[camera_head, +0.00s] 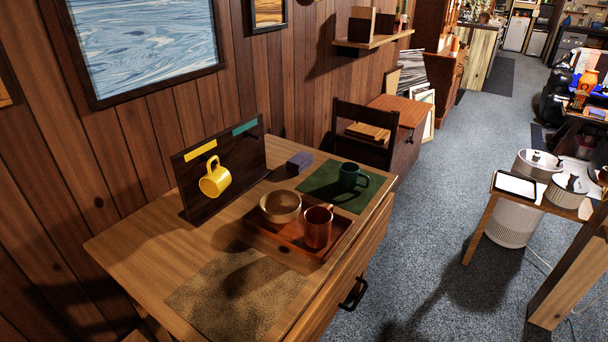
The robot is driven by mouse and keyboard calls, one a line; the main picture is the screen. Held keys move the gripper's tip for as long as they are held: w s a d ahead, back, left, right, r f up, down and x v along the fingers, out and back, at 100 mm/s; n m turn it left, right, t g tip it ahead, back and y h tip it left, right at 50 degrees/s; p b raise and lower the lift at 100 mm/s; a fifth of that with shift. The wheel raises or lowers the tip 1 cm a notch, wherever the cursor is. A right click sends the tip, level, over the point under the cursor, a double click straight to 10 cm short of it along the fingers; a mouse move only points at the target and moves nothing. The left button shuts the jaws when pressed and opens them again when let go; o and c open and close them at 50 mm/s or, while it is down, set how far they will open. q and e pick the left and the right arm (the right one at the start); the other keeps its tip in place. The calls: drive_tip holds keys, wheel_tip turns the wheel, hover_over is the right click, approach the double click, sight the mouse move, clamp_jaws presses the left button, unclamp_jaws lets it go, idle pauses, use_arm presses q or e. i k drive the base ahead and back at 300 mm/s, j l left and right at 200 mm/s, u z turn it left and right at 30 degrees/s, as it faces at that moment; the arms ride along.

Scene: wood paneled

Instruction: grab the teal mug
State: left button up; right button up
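The teal mug (349,176) is dark green-blue and stands upright on a green mat (325,187) at the far right part of the wooden table (140,251). Its handle points to the right. A dark board (190,202) stands upright along the table's wall side. It carries a yellow label (200,152) and a teal label (244,127). A yellow mug (216,178) hangs on the board below the yellow label. No mug shows under the teal label. Neither of my grippers is in view.
A wooden tray (337,247) holds a bowl (281,207) and a copper-coloured mug (318,227), in front of the green mat. A purple block (299,162) lies near the board. A brown mat (229,298) covers the near table. A chair (362,135) stands behind.

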sight(348, 174)
drive_tip(key=i+l+u, duration=0.2)
drive_tip(key=l+u, duration=0.2)
drive_tip(key=l, duration=0.15)
drive_tip(key=i+l+u, duration=0.15)
drive_tip(key=l, duration=0.15)
drive_tip(key=i+l+u, duration=0.1)
drive_tip(key=l, duration=0.4)
drive_tip(key=i+l, duration=0.15)
drive_tip(key=l, duration=0.35)
drive_tip(key=i+l+u, duration=0.15)
drive_tip(key=l, duration=0.35)
drive_tip(key=l+u, duration=0.1)
drive_tip(key=l, duration=0.4)
